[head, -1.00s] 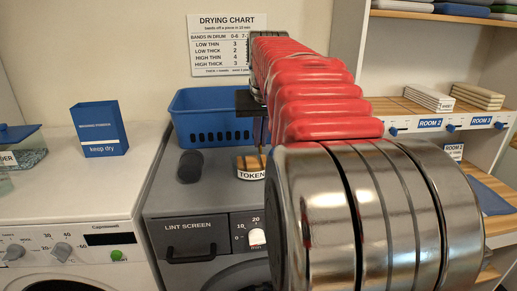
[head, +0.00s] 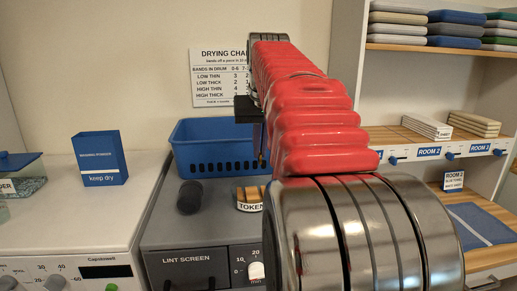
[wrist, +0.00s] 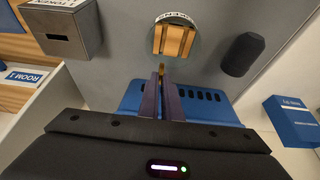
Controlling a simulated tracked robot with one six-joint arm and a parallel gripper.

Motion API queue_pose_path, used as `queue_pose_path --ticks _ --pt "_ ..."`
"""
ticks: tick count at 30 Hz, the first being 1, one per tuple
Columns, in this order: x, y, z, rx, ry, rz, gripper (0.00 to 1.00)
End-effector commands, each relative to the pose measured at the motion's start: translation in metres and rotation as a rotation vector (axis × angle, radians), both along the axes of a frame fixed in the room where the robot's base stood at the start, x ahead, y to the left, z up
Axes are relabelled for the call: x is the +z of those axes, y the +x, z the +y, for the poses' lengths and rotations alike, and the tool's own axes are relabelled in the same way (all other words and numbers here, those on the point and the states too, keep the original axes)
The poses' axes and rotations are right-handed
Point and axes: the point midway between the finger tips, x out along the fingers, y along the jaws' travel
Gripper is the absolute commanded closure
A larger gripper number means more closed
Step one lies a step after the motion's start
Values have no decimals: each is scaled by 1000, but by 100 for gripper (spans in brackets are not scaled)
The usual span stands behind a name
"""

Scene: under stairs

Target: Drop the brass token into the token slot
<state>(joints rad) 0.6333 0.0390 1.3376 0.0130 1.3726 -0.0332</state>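My gripper (wrist: 161,92) is shut on the brass token (wrist: 161,70), a small golden edge showing between the dark fingertips. In the head view my gripper (head: 262,158) hangs above the counter, just above and behind the token dish. The round token dish (wrist: 175,20), with wooden-looking strips across it, lies just beyond the fingertips in the wrist view; its label shows in the head view (head: 251,206). A grey metal box (wrist: 75,40) with a TOKEN label and a dark slot in its face stands at the wrist view's upper left. My arm hides it in the head view.
A blue basket (head: 195,135) stands behind the dish. A dark cylinder (head: 190,197) stands left of it. A blue washing-powder box (head: 100,160) is on the white washer. Shelves with folded cloths (head: 455,28) and ROOM labels stand at the right.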

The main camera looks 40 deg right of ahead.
Motion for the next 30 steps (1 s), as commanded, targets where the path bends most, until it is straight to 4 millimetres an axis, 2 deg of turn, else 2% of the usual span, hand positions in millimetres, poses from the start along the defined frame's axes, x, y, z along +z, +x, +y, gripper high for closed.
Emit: queue_pose_path --ticks 7,24,30 --pt "4 0 0 0 -1 -2 100" --pt "44 0 0 0 -1 -1 100" --pt "50 0 0 0 1 1 100"
